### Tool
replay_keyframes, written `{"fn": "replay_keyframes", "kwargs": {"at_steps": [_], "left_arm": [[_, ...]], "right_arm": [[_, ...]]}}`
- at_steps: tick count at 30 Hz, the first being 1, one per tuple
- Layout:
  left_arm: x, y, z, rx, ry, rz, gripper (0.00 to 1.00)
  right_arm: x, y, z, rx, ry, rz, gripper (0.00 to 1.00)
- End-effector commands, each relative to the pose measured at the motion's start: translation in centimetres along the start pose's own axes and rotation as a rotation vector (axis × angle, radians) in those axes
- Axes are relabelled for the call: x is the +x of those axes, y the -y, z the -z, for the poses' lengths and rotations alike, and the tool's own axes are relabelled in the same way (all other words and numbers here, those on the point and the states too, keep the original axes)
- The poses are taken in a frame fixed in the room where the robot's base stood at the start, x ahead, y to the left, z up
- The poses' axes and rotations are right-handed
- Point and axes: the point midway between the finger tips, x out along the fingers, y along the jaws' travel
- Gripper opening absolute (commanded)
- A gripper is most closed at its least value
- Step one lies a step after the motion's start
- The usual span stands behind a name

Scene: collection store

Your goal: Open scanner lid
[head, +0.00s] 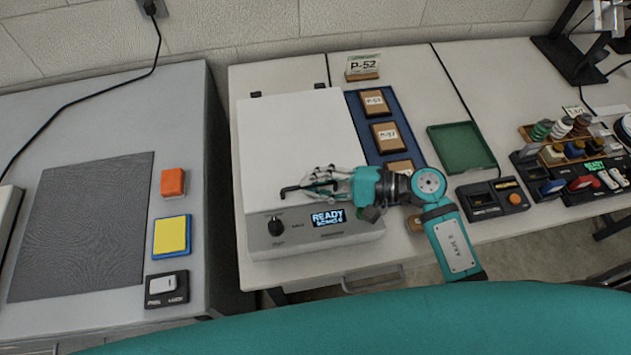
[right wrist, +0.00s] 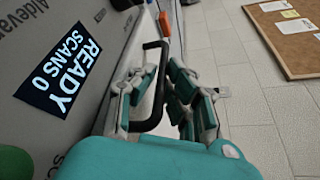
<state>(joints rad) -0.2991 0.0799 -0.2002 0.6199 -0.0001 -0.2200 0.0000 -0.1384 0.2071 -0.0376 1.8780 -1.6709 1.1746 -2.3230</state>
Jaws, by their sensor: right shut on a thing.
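The scanner (head: 268,213) is a pale box on the middle table, with a dark knob and a lit display reading READY. Its white lid (head: 290,130) lies flat, closed as far as I can see. A black bar handle (head: 290,189) is at the lid's front. My right gripper (head: 318,181) is shut on this handle, with its arm coming from the right. In the right wrist view the handle (right wrist: 158,112) passes between the fingers (right wrist: 160,85), and the display (right wrist: 60,78) is to the left. My left gripper is not in view.
A blue tray (head: 354,108) with several labelled brown blocks lies right of the scanner. A green tray (head: 462,147) and a dark device (head: 492,199) are farther right. A grey table (head: 95,130) with a dark mat and small coloured items stands to the left, beyond a gap.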

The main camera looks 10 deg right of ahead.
Motion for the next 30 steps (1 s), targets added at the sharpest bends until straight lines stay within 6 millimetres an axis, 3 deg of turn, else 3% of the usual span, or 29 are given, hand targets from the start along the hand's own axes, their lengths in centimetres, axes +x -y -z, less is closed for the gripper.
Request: {"fn": "replay_keyframes", "kwargs": {"at_steps": [5,11,21,30], "left_arm": [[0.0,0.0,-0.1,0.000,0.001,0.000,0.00],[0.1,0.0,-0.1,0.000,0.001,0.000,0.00],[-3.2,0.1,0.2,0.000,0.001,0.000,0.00],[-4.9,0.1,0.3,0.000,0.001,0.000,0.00]], "right_arm": [[-0.1,0.2,-0.1,0.005,-0.001,-0.007,0.00],[-0.5,2.3,-0.9,0.057,-0.002,-0.033,0.00],[-1.4,10.3,-3.1,0.276,-0.006,-0.125,0.00],[-1.3,16.1,-3.2,0.461,-0.008,-0.201,0.00]]}}
